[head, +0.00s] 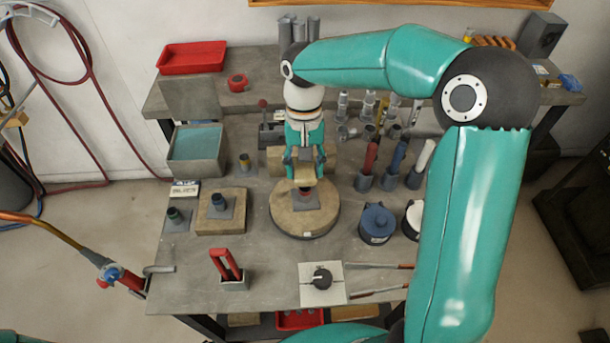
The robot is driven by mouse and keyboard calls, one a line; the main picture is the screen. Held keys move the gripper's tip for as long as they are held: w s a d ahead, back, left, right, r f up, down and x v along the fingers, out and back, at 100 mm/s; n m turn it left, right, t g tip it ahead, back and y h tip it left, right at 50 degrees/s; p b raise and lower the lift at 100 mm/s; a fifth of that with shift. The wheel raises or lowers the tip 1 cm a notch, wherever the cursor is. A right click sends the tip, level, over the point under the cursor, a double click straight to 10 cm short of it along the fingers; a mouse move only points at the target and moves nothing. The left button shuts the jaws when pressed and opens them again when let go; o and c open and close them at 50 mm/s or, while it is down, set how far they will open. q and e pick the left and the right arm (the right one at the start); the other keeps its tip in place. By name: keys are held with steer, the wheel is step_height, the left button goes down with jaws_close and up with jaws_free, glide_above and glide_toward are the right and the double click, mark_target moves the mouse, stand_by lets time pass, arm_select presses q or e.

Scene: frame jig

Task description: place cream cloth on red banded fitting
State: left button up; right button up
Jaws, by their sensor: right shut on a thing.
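My right gripper (304,172) reaches down from above over a round wooden board in the middle of the bench. It is shut on a small cream-tan piece, seemingly the cream cloth (302,180), which is mostly hidden between the fingers. Just below it is the red banded fitting (306,193), a dark fitting with a little red showing on a small grey plate. The gripper hides its top, so I cannot tell whether the cloth touches it. My left gripper is not in view.
The round board (290,222) has bare room around the fitting. Fittings with blue (218,201), green (174,214) and yellow (245,160) bands stand to the left. A blue pot (377,223) and upright coloured handles stand to the right. A red-handled tool (226,264) stands in front.

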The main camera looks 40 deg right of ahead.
mark_target(305, 178)
steer(key=shift+f, duration=2)
steer(key=shift+f, duration=0.15)
steer(key=o, duration=0.9)
steer(key=shift+o, duration=0.2)
steer(key=r, duration=0.4)
steer(key=w+r, duration=0.1)
steer(key=r, duration=0.3)
steer(key=d+r, duration=0.1)
steer(key=r, duration=0.3)
steer(key=shift+w+r, duration=0.15)
steer(key=shift+w, duration=0.1)
steer(key=shift+s, duration=0.1)
